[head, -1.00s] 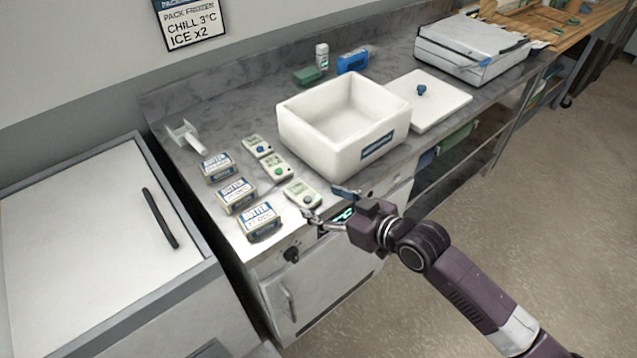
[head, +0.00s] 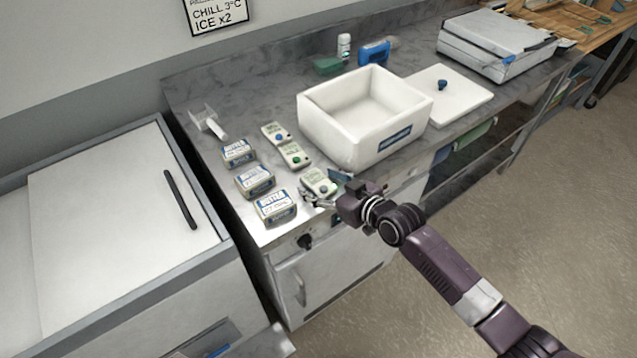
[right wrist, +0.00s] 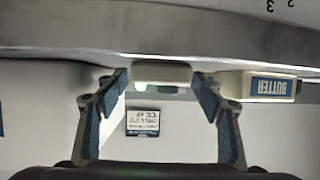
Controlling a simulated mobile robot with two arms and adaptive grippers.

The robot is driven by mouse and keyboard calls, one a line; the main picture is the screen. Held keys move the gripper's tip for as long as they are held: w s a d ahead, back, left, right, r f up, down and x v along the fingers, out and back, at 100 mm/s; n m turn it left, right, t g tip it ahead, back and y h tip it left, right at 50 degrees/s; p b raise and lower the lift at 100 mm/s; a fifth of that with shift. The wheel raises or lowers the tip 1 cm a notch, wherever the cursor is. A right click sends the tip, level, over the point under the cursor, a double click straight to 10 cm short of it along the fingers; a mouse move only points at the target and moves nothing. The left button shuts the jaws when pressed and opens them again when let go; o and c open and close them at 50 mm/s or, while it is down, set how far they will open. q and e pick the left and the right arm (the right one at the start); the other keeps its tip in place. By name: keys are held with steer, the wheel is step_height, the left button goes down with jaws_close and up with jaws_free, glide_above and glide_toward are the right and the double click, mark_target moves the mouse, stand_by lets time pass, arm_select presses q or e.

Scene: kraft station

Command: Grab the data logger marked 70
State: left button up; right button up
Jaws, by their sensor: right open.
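Three small pale data loggers stand in a slanting row on the grey counter: a far one with a blue button (head: 276,133), a middle one with a green button (head: 295,155) and a near one (head: 319,181) by the front edge. Their markings are too small to read, so I cannot tell which says 70. My right gripper (head: 328,192) is open at the near logger, fingers on either side of it. In the right wrist view, which is upside down, a pale logger (right wrist: 163,74) shows between and beyond the open fingertips (right wrist: 165,92). My left gripper is not in view.
Several butter boxes (head: 275,206) stand left of the loggers. A white foam box (head: 340,135) stands to their right, with its lid (head: 450,105) beyond. A white scoop-like item (head: 208,122) lies behind. A white chest (head: 110,230) stands left.

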steer(key=shift+c, duration=0.3)
steer(key=c, duration=1.2)
steer(key=shift+r, duration=0.1)
